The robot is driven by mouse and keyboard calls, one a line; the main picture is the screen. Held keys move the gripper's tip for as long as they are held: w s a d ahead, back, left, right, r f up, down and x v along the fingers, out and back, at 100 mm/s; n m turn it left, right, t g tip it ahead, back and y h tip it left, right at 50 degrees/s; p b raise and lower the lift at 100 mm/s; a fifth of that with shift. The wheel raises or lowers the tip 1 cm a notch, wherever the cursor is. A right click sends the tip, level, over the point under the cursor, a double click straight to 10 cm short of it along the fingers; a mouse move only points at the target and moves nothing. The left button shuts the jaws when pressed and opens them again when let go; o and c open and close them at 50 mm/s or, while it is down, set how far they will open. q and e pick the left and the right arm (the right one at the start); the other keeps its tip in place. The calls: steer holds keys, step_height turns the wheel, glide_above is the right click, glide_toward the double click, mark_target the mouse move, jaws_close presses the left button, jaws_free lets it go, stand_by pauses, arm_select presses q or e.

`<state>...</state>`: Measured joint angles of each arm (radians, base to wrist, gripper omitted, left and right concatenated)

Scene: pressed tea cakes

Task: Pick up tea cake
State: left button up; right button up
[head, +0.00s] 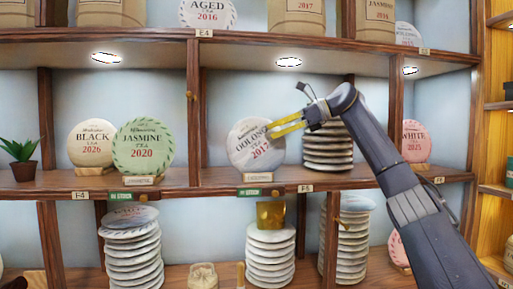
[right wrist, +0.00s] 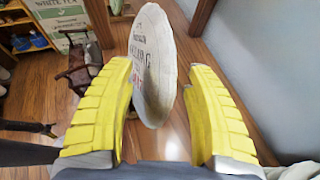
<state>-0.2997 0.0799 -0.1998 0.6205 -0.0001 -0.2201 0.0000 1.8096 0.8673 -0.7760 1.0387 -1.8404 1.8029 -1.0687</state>
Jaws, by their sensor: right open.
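An upright round tea cake (head: 250,147) labelled Oolong 2017 leans on a small wooden stand (head: 256,177) on the middle shelf. My right gripper (head: 286,126) is at the cake's right edge. In the right wrist view the cake (right wrist: 152,66) stands edge-on between the two open yellow fingers (right wrist: 160,108). A gap shows between the cake and each finger there. My left gripper is not in view.
A stack of pale cakes (head: 328,152) stands just right of the Oolong cake, partly behind my right gripper. A wooden divider (head: 193,114) rises left of the Oolong cake.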

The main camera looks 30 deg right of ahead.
jaws_close()
stand_by(0.5)
steer(key=shift+a, duration=0.1)
